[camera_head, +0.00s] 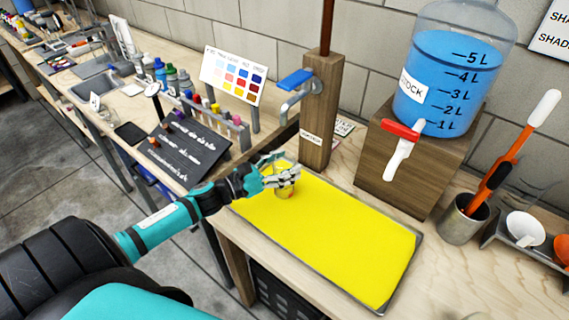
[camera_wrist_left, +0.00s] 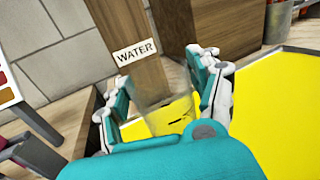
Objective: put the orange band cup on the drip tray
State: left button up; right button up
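A small clear cup (camera_head: 287,192) is at the upper left end of the yellow drip tray (camera_head: 335,235), below the wooden tap post. Its wall looks yellow-orange, but I cannot make out a separate orange band. My left gripper (camera_head: 281,176) is at the cup, with its fingers around it. In the left wrist view the cup (camera_wrist_left: 168,112) is between the two fingers, with yellow showing through it and a small dark mark on it. I cannot tell whether the fingers press on it or whether its base touches the tray. My right gripper is not in view.
A wooden post (camera_head: 321,110) with a blue-handled tap (camera_head: 296,82) rises behind the cup. A blue water jug (camera_head: 445,80) with a red-handled tap stands on a wooden block (camera_head: 398,165). A metal pot (camera_head: 462,220) holds tools at right. Most of the tray is clear.

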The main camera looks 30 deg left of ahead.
pick_arm(q)
jog(key=shift+o, duration=0.8)
jog(key=shift+r, duration=0.25)
jog(key=b+v, duration=0.2)
jog(key=v, duration=1)
